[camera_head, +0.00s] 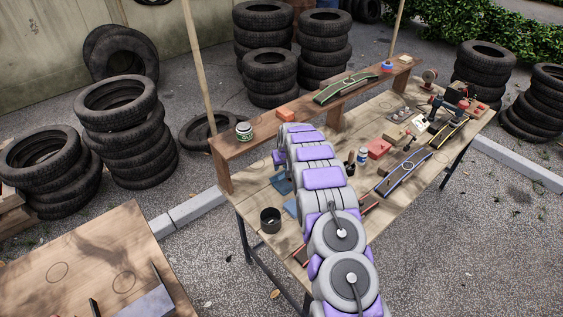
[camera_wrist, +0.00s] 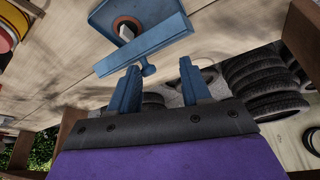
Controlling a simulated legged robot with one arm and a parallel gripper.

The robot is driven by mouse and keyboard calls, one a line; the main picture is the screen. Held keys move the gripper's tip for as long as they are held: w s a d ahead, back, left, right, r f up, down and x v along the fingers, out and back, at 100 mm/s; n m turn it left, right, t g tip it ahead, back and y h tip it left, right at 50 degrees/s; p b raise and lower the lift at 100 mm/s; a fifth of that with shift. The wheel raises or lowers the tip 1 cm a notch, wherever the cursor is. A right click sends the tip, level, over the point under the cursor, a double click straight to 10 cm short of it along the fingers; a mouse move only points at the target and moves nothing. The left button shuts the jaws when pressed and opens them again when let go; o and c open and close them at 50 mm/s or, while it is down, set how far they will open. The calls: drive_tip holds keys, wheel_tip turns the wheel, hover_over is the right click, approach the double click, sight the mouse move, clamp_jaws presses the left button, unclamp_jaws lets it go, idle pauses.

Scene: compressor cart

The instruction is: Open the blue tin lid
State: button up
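In the wrist view, a blue tin (camera_wrist: 112,15) shows at the top, with a reddish round patch and a small pale block on it. A blue bar-like edge (camera_wrist: 140,47), which looks like its lid, crosses in front with a small blue knob (camera_wrist: 148,70). My gripper (camera_wrist: 159,66) is open, with its two blue fingers apart. The knob lies in the picture near the left fingertip, between the fingers; I cannot tell if it touches.
The wooden bench (camera_head: 257,185) has a raised back shelf (camera_head: 262,126) with a green-and-white can (camera_head: 244,131). A black cup (camera_head: 270,220) stands at the left front edge.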

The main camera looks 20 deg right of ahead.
drive_tip(key=shift+s+a+r, duration=0.1)
drive_tip(key=shift+s+a, duration=0.15)
drive_tip(key=shift+s, duration=0.6)
drive_tip(key=s, duration=0.6)
drive_tip(key=shift+p, duration=0.3)
drive_tip(key=shift+a, duration=0.1)
drive_tip(key=shift+c, duration=0.2)
